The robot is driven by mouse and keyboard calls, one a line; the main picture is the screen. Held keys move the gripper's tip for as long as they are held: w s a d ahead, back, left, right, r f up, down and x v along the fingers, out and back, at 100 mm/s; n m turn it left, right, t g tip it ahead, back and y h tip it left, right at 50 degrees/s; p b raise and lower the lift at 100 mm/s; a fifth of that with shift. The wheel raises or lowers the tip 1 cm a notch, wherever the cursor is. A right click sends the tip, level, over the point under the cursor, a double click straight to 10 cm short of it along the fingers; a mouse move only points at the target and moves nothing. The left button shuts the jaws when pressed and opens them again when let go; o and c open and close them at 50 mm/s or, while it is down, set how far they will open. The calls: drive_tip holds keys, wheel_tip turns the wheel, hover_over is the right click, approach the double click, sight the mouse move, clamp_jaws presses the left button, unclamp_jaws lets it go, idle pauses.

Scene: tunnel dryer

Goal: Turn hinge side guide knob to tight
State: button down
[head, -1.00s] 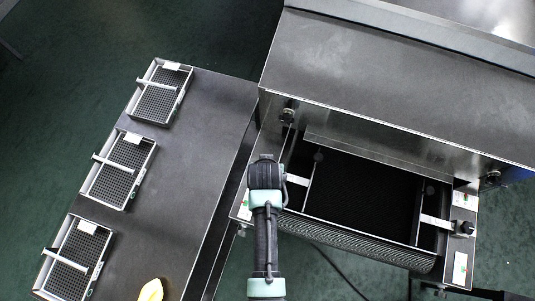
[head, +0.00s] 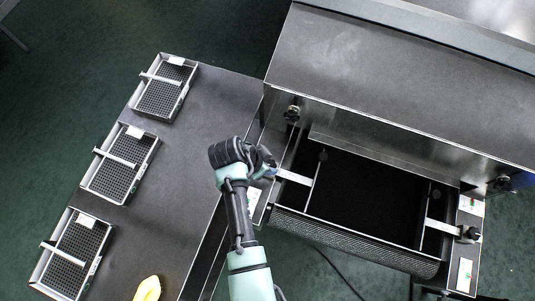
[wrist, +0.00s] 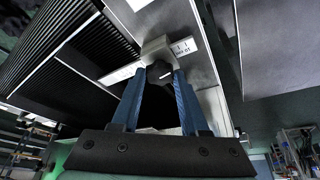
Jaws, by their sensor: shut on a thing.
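The left side guide (head: 295,177) is a pale bracket with a thin rail at the left edge of the dryer's black belt opening. Its dark round knob (wrist: 158,72) sits on a pale block beside a small marked label (wrist: 184,47) in the wrist view. My gripper (head: 268,168) is at the outer end of this bracket, and its blue fingers (wrist: 160,78) are shut on the knob from both sides. In the head view the gripper hides the knob. I cannot read the knob's turn position.
The right side guide (head: 440,226) has its own dark knob (head: 470,234). The dryer hood (head: 390,85) rises behind the belt opening (head: 370,195). A dark table (head: 195,185) on the left holds three mesh trays (head: 122,163) and a yellow object (head: 148,289).

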drive_tip(key=shift+m+g+b, duration=0.35)
drive_tip(key=shift+m+g, duration=0.05)
drive_tip(key=shift+m, duration=0.6)
drive_tip(key=shift+c, duration=2.1)
unclamp_jaws()
drive_tip(key=shift+a+h, duration=0.1)
drive_tip(key=shift+h, duration=0.2)
drive_tip(key=v, duration=1.3)
drive_tip(key=shift+b, duration=0.4)
drive_tip(key=shift+w, duration=0.15)
